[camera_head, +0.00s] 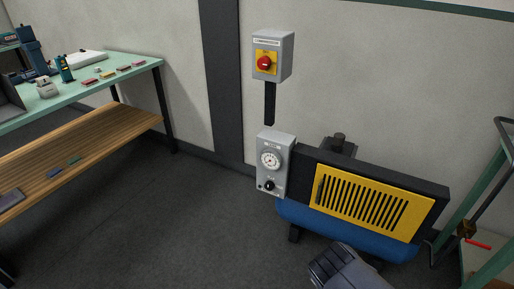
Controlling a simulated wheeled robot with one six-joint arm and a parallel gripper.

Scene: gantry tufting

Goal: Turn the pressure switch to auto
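A light grey control box (275,163) stands at the left end of the compressor (362,200). It has a round white gauge (270,160) and, below it, a small black knob (269,185), which looks like the pressure switch. The knob's markings are too small to read, so I cannot tell its setting. My gripper (325,268) seems to be the dark ribbed end of the grey arm part at the bottom edge. It is below and to the right of the knob, apart from it. Its fingers cannot be made out clearly.
A wall box with a red rotary switch (264,63) on a yellow plate hangs above the control box. A green-topped workbench (140,66) with a wooden shelf (90,150) stands at left. A green frame (484,205) stands at right. The floor between bench and compressor is clear.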

